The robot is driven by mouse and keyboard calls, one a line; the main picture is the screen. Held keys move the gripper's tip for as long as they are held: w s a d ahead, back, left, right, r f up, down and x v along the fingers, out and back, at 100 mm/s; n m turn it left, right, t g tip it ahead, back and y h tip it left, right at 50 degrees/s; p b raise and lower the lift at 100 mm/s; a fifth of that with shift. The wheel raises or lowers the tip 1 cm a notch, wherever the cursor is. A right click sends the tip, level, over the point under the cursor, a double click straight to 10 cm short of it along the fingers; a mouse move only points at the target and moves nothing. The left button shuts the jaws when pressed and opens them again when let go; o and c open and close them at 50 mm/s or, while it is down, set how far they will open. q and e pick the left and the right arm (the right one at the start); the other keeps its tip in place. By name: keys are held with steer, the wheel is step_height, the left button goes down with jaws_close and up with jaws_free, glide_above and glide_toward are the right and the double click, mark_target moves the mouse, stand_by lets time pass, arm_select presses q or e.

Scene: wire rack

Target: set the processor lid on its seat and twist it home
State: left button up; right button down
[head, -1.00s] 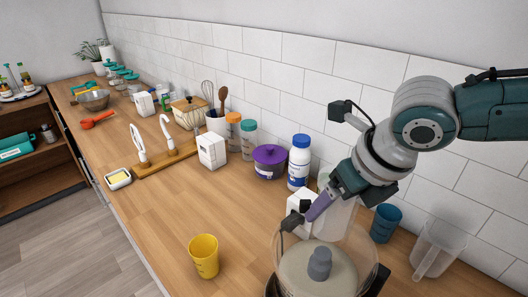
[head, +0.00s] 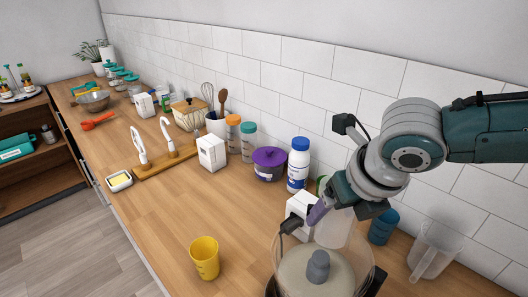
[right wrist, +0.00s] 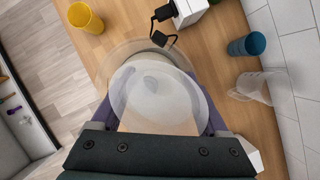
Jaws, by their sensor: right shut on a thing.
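The food processor's clear bowl (head: 283,268) stands at the front right of the counter, with a grey hub (head: 318,266) in its middle. My right gripper (head: 322,211) is shut on the translucent processor lid (head: 335,230), just above the bowl's back rim in the head view. In the right wrist view the lid (right wrist: 150,92) is a cloudy disc between the purple fingers and overlaps the bowl beyond it. The clear walls hide whether lid and bowl touch. My left gripper is in neither view.
A white box (head: 299,212) with a black plug and cord stands close behind the bowl. A blue cup (head: 383,226) and a clear jug (head: 432,252) stand to the right. A yellow cup (head: 204,258) stands left, with bare counter around it.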

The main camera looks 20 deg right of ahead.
steer(key=m+p, duration=0.1)
steer(key=m+h+p, duration=0.1)
steer(key=m, duration=0.1)
steer(key=shift+s+d+r, duration=0.15)
steer(key=shift+s+r, duration=0.05)
steer(key=shift+s, duration=0.2)
steer(key=m, duration=0.1)
steer(key=m+h+p, duration=0.1)
steer(key=shift+s+m+g, duration=0.3)
steer(key=shift+c, duration=1.7)
jaws_free()
steer(key=shift+s+d+f+m, duration=0.1)
steer(key=shift+f+m, duration=0.05)
steer(key=shift+m, duration=0.35)
steer(key=o, duration=0.3)
steer(key=shift+o, duration=0.2)
